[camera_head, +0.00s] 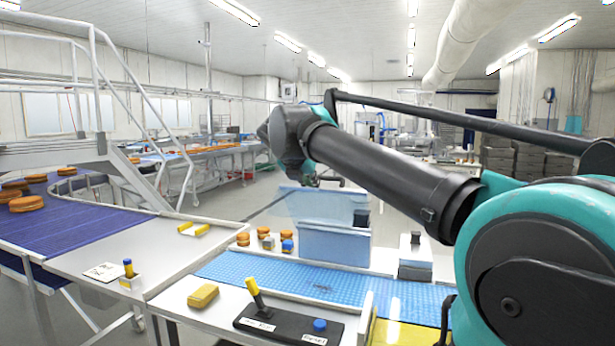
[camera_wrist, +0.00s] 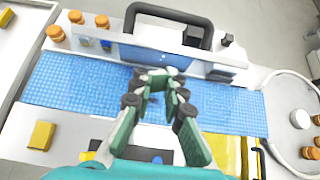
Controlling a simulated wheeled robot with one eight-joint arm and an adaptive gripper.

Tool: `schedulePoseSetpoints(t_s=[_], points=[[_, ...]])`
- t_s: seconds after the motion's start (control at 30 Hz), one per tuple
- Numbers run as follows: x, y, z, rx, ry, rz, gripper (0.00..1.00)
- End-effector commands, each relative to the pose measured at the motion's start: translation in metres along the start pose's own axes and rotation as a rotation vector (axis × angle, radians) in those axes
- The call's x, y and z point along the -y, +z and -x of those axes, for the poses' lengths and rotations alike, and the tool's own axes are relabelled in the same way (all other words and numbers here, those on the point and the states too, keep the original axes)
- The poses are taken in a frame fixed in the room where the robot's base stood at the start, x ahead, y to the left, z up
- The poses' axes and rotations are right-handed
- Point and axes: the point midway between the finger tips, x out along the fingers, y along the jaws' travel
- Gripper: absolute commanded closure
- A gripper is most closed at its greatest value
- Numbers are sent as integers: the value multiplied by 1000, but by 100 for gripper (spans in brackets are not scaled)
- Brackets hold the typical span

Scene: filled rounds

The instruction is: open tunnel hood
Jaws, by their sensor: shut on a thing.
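The tunnel hood is a see-through blue cover (camera_head: 325,207) over the blue conveyor belt, beyond the front bench. In the wrist view its blue panel (camera_wrist: 152,57) lies just beyond my fingertips, with a thick black bar handle (camera_wrist: 168,12) at the top of the picture. My gripper (camera_head: 312,181) is at the upper edge of the cover in the head view, partly hidden by my arm. In the wrist view my gripper (camera_wrist: 158,78) has its fingers closed together at the hood's edge. The exact contact point is hidden by the fingers.
The blue mesh belt (camera_head: 225,268) runs below. A black control box (camera_head: 288,325) with a yellow-topped lever and blue button is at the front. A yellow block (camera_head: 203,296) lies left of it. Small orange rounds (camera_head: 243,239) stand left of the hood. A purple conveyor (camera_head: 75,225) is at left.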

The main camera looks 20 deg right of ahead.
Motion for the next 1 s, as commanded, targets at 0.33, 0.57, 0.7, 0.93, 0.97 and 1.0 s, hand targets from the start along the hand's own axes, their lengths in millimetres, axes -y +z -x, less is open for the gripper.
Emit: schedulePoseSetpoints(t_s=[0.33, 0.57, 0.7, 0.93, 0.97, 1.0], points=[[0, 23, -42, -1, -1, -2, 100], [0, 28, -47, 0, 0, 0, 100], [0, 28, -48, 0, 0, 0, 100], [-2, 29, -47, -6, 0, 0, 100], [-3, 30, -47, -9, 0, 0, 100], [-5, 31, -46, -15, 0, 0, 100]])
